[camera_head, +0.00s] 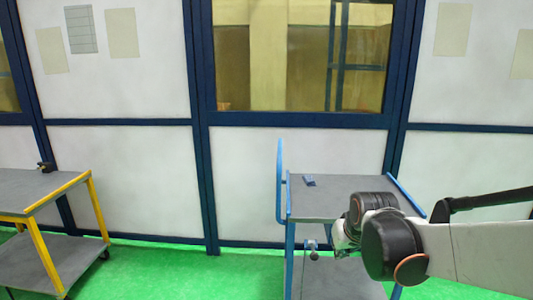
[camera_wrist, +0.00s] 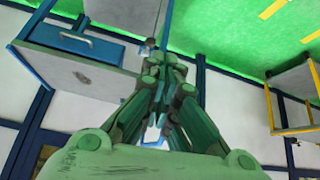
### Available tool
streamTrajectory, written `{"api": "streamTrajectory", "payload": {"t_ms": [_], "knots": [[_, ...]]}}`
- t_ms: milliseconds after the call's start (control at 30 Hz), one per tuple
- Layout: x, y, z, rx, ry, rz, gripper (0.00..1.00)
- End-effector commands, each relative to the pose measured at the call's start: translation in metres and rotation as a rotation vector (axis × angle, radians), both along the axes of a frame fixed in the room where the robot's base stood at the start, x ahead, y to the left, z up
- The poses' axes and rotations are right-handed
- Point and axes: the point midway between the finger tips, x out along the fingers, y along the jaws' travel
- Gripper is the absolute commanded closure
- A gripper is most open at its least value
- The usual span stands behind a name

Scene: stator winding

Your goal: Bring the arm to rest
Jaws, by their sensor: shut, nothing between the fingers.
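My arm (camera_head: 470,245) reaches in from the right in the head view, with its dark rounded wrist joints in front of the blue cart. My gripper (camera_head: 342,240) is small and partly hidden behind the wrist there. In the wrist view my gripper (camera_wrist: 165,62) fills the middle, tinted green. Its fingers come together, shut, with nothing held between them.
A blue cart (camera_head: 335,210) with grey shelves stands beside my wrist; a small blue item (camera_head: 309,181) lies on its top. A yellow cart (camera_head: 62,186) stands at left with a small dark object (camera_head: 45,167). Green floor (camera_head: 180,270) between them is clear.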

Motion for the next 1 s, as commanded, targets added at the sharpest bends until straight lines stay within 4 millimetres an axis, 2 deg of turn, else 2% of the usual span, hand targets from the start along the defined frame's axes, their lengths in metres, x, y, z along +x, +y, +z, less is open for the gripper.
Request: {"api": "streamTrajectory", "payload": {"t_ms": [33, 300, 600, 800, 1000], "knots": [[-0.016, -0.001, 0.008, 0.001, -0.002, -0.004, 1.00], [-0.093, -0.003, 0.037, 0.008, -0.016, -0.023, 1.00], [-0.175, -0.006, 0.042, 0.016, -0.030, -0.045, 1.00], [-0.213, -0.007, 0.035, 0.020, -0.038, -0.056, 1.00], [-0.227, -0.007, 0.031, 0.023, -0.041, -0.061, 1.00]]}}
